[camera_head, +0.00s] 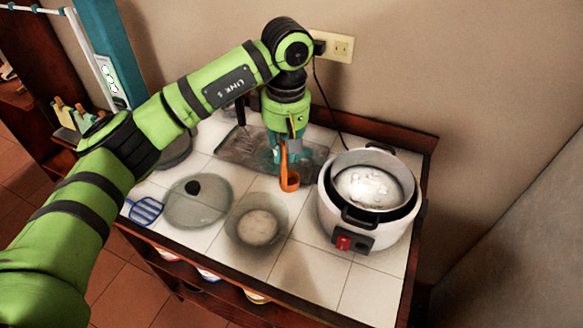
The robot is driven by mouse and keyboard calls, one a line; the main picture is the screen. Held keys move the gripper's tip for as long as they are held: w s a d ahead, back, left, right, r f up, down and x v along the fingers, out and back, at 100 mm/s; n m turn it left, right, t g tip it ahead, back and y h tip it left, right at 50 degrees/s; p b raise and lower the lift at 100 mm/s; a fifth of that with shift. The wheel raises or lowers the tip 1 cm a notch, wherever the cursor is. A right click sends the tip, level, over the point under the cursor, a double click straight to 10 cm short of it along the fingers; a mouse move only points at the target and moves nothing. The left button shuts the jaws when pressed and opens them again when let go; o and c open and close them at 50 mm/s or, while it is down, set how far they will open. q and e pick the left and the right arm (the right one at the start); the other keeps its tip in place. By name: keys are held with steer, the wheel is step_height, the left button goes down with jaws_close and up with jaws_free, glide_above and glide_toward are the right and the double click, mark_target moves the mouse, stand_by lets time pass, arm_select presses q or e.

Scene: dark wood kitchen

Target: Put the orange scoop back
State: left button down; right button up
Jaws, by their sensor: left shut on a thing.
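The orange scoop (289,178) hangs upright below my left gripper (287,148), its cupped end pointing down. Part of the gripper's fingers is hidden by the scoop and the arm. I cannot tell whether the scoop touches the counter. My right gripper is not in view.
A white rice cooker (335,220) with an inner pot and white contents stands on the right. A dark tray (236,150) lies behind. A glass lid (215,212), a round bowl or lid (257,243) and a blue slotted spatula (146,210) lie at front left. Front tiles are clear.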

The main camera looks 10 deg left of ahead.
arm_select(q)
steer(key=shift+f, duration=0.35)
steer(key=f, duration=0.1)
steer(key=f+p, duration=0.1)
steer(key=f, duration=0.2)
steer(key=shift+d, duration=0.25)
steer(key=shift+f, duration=0.15)
steer(key=c, duration=1.4)
jaws_free()
steer(key=shift+o, duration=1.1)
steer(key=b, duration=0.3)
glide_toward(287, 159)
steer(key=shift+d, duration=0.1)
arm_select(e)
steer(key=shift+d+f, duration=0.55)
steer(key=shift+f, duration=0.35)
